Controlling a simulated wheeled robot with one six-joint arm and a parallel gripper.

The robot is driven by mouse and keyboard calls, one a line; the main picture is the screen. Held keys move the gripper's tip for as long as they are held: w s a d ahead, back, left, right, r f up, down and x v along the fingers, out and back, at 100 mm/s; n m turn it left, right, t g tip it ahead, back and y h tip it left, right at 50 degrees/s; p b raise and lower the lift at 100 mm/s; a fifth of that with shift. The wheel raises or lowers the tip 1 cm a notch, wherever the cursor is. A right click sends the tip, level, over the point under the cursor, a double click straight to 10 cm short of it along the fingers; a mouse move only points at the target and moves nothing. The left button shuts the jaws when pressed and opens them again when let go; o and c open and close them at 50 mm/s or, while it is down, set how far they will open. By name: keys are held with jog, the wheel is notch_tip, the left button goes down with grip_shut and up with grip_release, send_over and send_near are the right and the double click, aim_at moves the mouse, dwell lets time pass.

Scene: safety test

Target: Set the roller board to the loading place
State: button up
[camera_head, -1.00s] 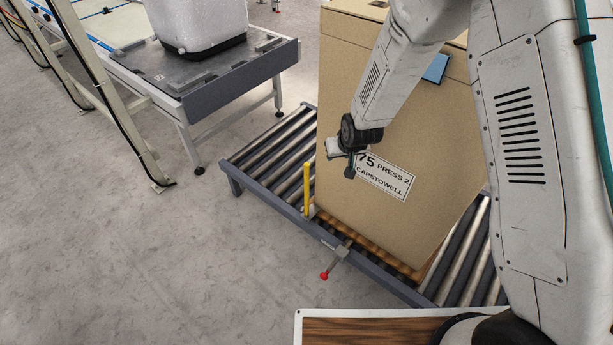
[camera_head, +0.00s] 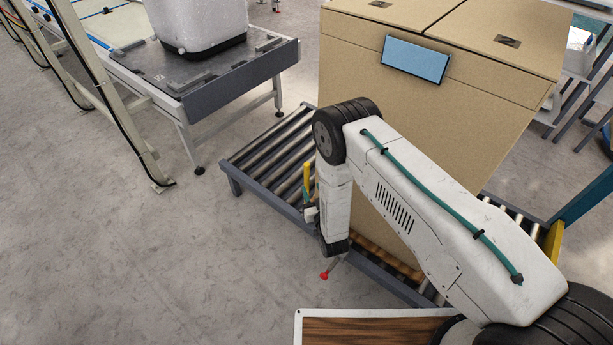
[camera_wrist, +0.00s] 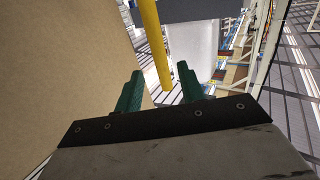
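The roller board (camera_head: 268,152) is a low grey frame with metal rollers. A large cardboard box (camera_head: 440,120) stands on it, over a slatted wooden base (camera_head: 385,252). A yellow upright post (camera_head: 306,172) stands at the board's near edge, and a lever with a red knob (camera_head: 324,275) sticks out below it. My gripper (camera_head: 309,203) is low beside the post, partly hidden by my arm. In the wrist view, the green fingers of my gripper (camera_wrist: 158,85) are apart. The yellow post (camera_wrist: 151,40) shows ahead between them; I cannot tell whether they touch it.
A grey-topped table (camera_head: 190,75) with a white bin (camera_head: 200,20) stands at the back left. Cream frame posts (camera_head: 115,110) with cables stand at the far left. The floor (camera_head: 130,260) at the left and front is clear. A shelf rack (camera_head: 575,95) is at the right.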

aim_at(308, 178)
jog(key=x, duration=0.7)
jog(key=shift+w, duration=0.25)
grip_shut()
